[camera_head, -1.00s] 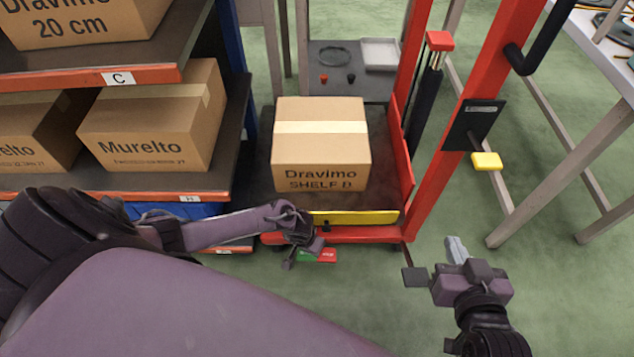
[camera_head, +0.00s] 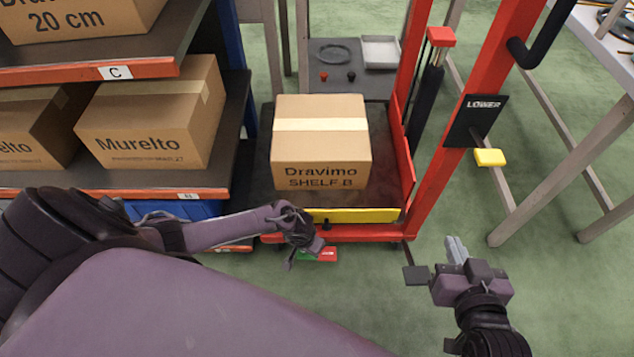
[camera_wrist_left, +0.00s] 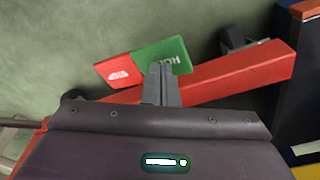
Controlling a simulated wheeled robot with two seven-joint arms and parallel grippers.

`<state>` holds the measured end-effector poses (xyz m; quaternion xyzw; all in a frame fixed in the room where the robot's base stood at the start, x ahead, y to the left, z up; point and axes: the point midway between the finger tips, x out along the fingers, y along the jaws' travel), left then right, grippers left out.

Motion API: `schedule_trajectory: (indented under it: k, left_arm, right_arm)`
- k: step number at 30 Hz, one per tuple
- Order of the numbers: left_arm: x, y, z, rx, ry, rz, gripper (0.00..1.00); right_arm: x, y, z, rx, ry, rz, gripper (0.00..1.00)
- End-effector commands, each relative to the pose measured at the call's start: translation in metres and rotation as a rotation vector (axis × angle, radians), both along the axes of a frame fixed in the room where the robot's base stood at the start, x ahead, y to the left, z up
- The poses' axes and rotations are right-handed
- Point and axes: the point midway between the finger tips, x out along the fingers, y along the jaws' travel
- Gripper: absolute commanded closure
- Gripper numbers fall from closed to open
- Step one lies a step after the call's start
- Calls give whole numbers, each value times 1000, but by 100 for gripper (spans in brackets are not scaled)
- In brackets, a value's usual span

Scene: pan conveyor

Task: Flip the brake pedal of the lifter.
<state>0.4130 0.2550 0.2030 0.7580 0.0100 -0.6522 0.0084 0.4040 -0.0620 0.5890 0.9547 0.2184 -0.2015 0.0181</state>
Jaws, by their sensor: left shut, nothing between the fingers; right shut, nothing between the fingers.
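The lifter has a red frame (camera_head: 478,95) and a dark platform carrying a cardboard box (camera_head: 320,142) marked "Dravimo SHELF B". Its brake pedal (camera_head: 318,255), part green and part red, sits low at the front, partly behind my left gripper (camera_head: 303,258). In the left wrist view the pedal's red half (camera_wrist_left: 118,72) and green half (camera_wrist_left: 178,52) both show. My left gripper (camera_wrist_left: 160,72) is shut and empty, its fingertips overlapping the green half's lower edge; contact cannot be told. My right gripper (camera_head: 455,247) is shut and empty, over the floor right of the lifter, near a dark foot pedal (camera_head: 416,276).
A shelf rack (camera_head: 150,184) with several cardboard boxes stands close on the left. A yellow bar (camera_head: 355,215) runs along the platform's front. A black "LOWER" plate (camera_head: 476,121) and a yellow block (camera_head: 489,157) are at right. A table (camera_head: 605,40) stands farther right. Green floor is clear front right.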

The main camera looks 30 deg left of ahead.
Motion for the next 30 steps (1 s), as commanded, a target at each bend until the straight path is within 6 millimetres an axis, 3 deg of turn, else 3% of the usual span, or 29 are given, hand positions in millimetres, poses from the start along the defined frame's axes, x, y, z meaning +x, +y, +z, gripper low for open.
schedule_trajectory:
  k: [23, 30]
  left_arm:
    - [0, -1, -12, -1, -1, 1, 100]
    - [0, -1, -4, -1, -1, 1, 100]
  right_arm:
    - [0, 0, -10, 0, 0, 0, 100]
    - [0, 0, -1, 0, 0, 0, 100]
